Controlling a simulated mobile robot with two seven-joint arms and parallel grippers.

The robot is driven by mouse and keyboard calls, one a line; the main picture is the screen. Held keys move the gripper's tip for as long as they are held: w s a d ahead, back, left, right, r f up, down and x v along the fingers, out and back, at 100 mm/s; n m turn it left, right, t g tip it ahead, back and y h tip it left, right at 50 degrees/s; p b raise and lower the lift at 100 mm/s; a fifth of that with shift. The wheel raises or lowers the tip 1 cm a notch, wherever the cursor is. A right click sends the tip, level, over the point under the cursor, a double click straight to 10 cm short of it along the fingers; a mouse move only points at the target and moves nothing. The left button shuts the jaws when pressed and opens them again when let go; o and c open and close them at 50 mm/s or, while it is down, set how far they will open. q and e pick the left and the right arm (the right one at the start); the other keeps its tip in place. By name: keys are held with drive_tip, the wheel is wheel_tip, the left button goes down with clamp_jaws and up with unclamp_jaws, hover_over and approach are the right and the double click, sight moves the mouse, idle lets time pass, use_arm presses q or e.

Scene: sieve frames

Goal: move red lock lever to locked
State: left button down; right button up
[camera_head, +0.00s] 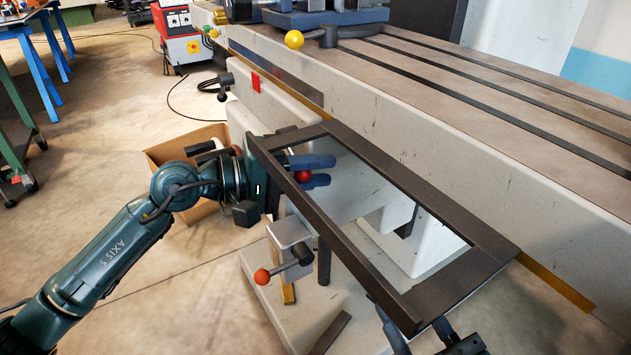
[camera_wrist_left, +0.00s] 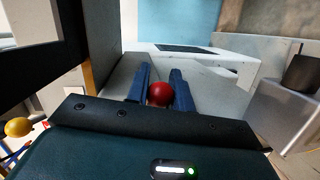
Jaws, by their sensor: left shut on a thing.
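The red lock lever's ball (camera_head: 303,176) shows inside the dark rectangular frame's opening. My left gripper (camera_head: 318,171) has its blue fingers on either side of this ball and is shut on it. In the left wrist view the red ball (camera_wrist_left: 160,93) sits between the two fingers (camera_wrist_left: 157,88). The lever's shaft is mostly hidden. My right gripper (camera_head: 418,330) shows partly at the bottom edge, with blue fingers around the near corner of the dark frame (camera_head: 372,283). Whether it grips the frame is unclear.
An orange-ball lever (camera_head: 262,277) sticks out from a grey block below the frame. The slotted machine table (camera_head: 480,85) runs along the right, with a yellow ball knob (camera_head: 294,39) at its far end. A cardboard box (camera_head: 165,150) stands behind my left arm. Open floor lies left.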

use_arm(q)
drive_tip(key=shift+f, duration=0.1)
idle(0.3)
drive_tip(key=c, duration=1.5)
unclamp_jaws()
drive_tip(key=b+v, duration=0.1)
drive_tip(key=v, duration=1.2)
drive_tip(key=shift+s, duration=0.1)
